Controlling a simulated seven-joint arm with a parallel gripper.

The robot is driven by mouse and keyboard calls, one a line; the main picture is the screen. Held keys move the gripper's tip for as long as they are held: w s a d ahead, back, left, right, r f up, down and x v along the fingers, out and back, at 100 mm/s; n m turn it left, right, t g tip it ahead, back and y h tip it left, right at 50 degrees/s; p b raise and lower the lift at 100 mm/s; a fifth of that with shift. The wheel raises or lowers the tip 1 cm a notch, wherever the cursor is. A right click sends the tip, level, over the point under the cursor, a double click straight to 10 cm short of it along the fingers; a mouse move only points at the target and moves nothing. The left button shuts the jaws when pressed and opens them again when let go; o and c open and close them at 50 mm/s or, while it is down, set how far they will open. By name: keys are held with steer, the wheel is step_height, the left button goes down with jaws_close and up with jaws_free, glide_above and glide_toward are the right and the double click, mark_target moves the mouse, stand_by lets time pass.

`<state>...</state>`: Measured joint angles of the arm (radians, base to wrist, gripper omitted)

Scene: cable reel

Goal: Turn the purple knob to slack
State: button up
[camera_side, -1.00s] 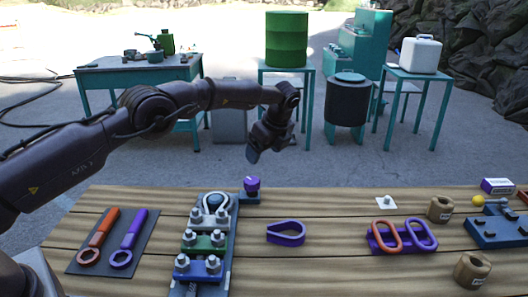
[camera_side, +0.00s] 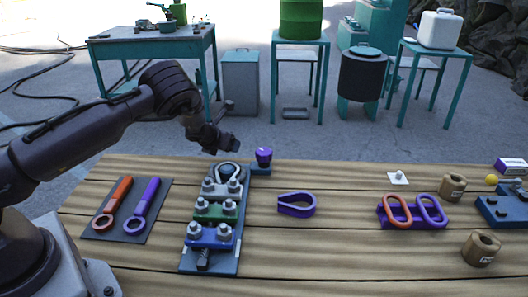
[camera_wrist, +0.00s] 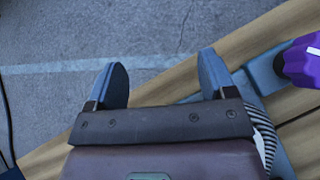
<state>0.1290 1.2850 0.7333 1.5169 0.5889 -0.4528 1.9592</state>
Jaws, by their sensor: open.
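The purple knob (camera_side: 264,156) stands on a small blue bracket at the back edge of the wooden table, beside the top of the clamp board. It also shows at the right edge of the wrist view (camera_wrist: 303,62), partly cut off, with a white mark on its top. My gripper (camera_side: 222,144) is left of the knob and apart from it. No slack label can be read.
The clamp board (camera_side: 212,215) with a looped cable and several bolts lies close by. An orange and a purple wrench rest on a dark mat (camera_side: 107,230) at left. A purple thimble (camera_side: 296,205) and a purple holder with links (camera_side: 412,212) lie right. Wood between them is bare.

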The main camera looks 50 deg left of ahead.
mark_target(263, 151)
steer(key=s+m+h, duration=0.1)
steer(key=s+d+r+m+t+h, duration=0.1)
steer(key=m+h, duration=0.1)
steer(key=s+d+m+t+h, duration=0.1)
steer(key=s, duration=0.1)
steer(key=shift+d+r+m, duration=0.1)
steer(key=shift+r+m, duration=0.2)
steer(key=shift+r, duration=0.1)
steer(key=d+r+m+h, duration=0.1)
steer(key=s+d+r+m+t+h, duration=0.1)
steer(key=d+h, duration=0.1)
steer(key=d+r+m+h, duration=0.1)
steer(key=d+m+h, duration=0.1)
steer(key=shift+s+r+t, duration=0.15)
steer(key=shift+s+t, duration=0.15)
steer(key=shift+s, duration=0.05)
steer(key=shift+w+d+r+h, duration=0.15)
steer(key=shift+d+h, duration=0.1)
steer(key=shift+h, duration=0.15)
steer(key=x, duration=1.2)
steer(key=shift+w+d, duration=0.1)
steer(key=shift+w, duration=0.3)
steer(key=c, duration=0.9)
